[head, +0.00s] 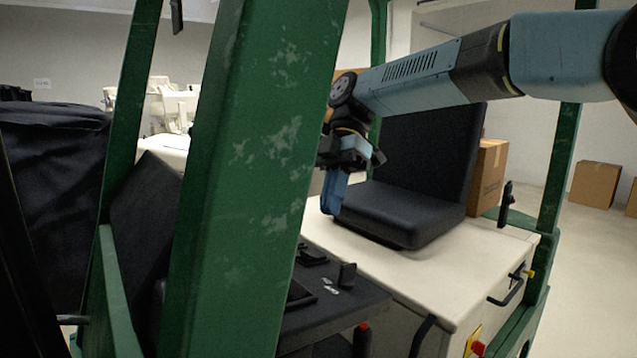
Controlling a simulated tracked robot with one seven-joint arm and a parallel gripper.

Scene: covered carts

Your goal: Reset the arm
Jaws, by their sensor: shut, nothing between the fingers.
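My arm reaches in from the upper right in the head view, in blue-grey and black. My gripper (331,195) hangs from its end with blue fingers pointing down, shut and empty. It is just right of a thick green post, which hides part of the wrist. In the picture the fingers overlap the left edge of a black seat (405,215) on a white cart top (470,260). I cannot tell how far the fingertips are from the seat.
Worn green posts (245,150) frame the cart, one close in front. A dark panel (340,315) with small parts lies below the gripper. Cardboard boxes (488,175) stand behind the seat and on the floor (594,184) at right. A black covered bulk (60,180) is at left.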

